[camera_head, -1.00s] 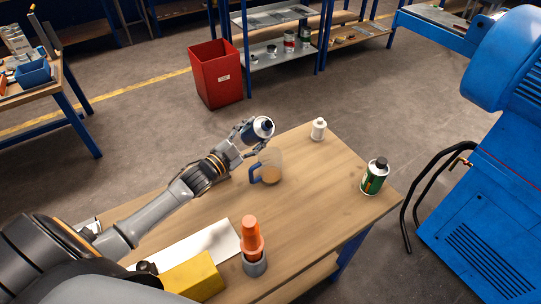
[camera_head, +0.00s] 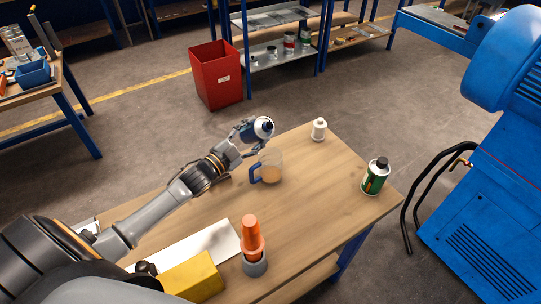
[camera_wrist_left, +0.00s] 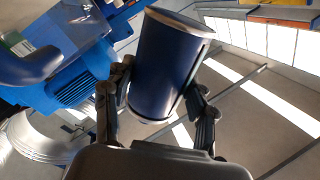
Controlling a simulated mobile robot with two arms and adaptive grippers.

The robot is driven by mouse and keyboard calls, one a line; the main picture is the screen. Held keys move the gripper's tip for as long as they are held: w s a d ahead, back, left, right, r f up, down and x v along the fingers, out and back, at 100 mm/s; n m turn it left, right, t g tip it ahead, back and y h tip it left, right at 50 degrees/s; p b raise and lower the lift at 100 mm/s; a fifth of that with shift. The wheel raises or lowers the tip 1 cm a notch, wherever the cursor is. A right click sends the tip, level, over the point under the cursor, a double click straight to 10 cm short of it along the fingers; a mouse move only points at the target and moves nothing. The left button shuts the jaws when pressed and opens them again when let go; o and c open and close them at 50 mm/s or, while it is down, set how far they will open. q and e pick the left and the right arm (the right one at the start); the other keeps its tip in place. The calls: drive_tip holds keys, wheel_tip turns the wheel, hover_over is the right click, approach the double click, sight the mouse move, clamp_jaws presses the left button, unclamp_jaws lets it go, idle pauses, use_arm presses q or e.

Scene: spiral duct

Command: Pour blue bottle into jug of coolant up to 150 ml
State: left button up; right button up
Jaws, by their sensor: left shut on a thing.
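My left gripper (camera_head: 250,136) is shut on the blue bottle (camera_head: 264,128) and holds it tilted in the air, just above and behind the jug. In the left wrist view the dark blue bottle (camera_wrist_left: 168,66) sits between the two fingers of the gripper (camera_wrist_left: 158,100). No stream shows between bottle and jug, and the jug's markings are too small to read. My right gripper is not in view.
On the wooden table (camera_head: 300,215) stand a small white bottle (camera_head: 319,130), a green bottle with a black cap (camera_head: 375,177), orange cones (camera_head: 251,238) in a grey ring, and a yellow block (camera_head: 193,278). A white sheet (camera_head: 205,246) lies near the front. The table's middle is clear.

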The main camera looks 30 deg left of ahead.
use_arm(q)
drive_tip(key=shift+a+f+m+b, duration=0.2)
drive_tip(key=shift+a+m+b, duration=0.05)
drive_tip(key=shift+m+b, duration=0.75)
idle(1.1)
drive_tip(key=shift+w+a+r+m, duration=0.2)
drive_tip(key=shift+r+m, duration=0.3)
drive_tip(key=shift+m, duration=0.4)
idle(1.0)
drive_tip(key=shift+a+f+m+h+b, duration=0.1)
drive_tip(key=shift+f+m+h+b, duration=0.1)
drive_tip(key=shift+m+b, duration=0.35)
drive_tip(key=shift+f+m+h+b, duration=0.1)
drive_tip(key=shift+m+h+b, duration=0.1)
drive_tip(key=shift+m+b, duration=0.3)
idle(1.9)
drive_tip(key=shift+f+m+b, duration=0.25)
drive_tip(key=shift+b, duration=0.1)
idle(0.7)
